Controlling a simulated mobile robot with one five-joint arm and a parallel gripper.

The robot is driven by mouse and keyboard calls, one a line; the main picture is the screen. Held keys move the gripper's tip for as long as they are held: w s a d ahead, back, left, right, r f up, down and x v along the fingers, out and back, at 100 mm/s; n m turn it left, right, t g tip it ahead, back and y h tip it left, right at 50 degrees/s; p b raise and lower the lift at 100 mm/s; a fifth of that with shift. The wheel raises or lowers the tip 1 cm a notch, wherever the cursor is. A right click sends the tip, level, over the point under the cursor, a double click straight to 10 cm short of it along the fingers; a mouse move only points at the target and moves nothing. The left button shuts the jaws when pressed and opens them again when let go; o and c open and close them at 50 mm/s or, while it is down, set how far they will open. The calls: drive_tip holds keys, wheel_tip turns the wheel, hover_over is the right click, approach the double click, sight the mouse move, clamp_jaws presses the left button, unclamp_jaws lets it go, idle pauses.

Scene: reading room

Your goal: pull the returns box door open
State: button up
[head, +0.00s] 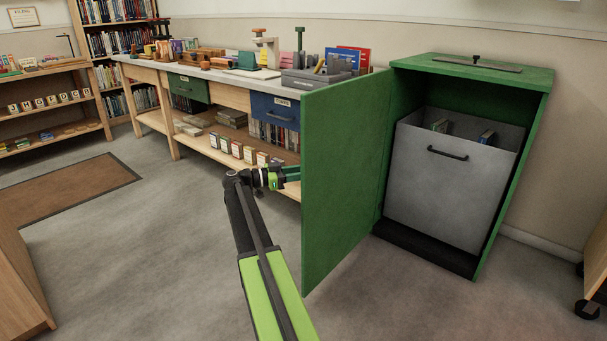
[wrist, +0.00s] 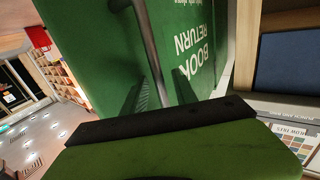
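The green returns box door (head: 340,175) stands swung wide open to the left of the green returns box (head: 545,80). The door's lettered outer face, reading BOOK RETURN, shows in the wrist view (wrist: 200,25). A grey bar handle (wrist: 150,45) runs along that face. My gripper (head: 293,175) is at the door's outer side, left of the door, its tips partly hidden by it. In the wrist view its two fingers (wrist: 160,92) are apart with the bar's lower end between them; a narrow gap seems to show on either side.
Inside the box stands a grey bin (head: 450,180) with a dark handle and a few books. A long table (head: 230,95) with a blue drawer (head: 275,110) and small boxes beneath stands behind my gripper. The grey floor (head: 170,250) left of my arm is clear.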

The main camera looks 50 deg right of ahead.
drive_tip(key=v, duration=1.7)
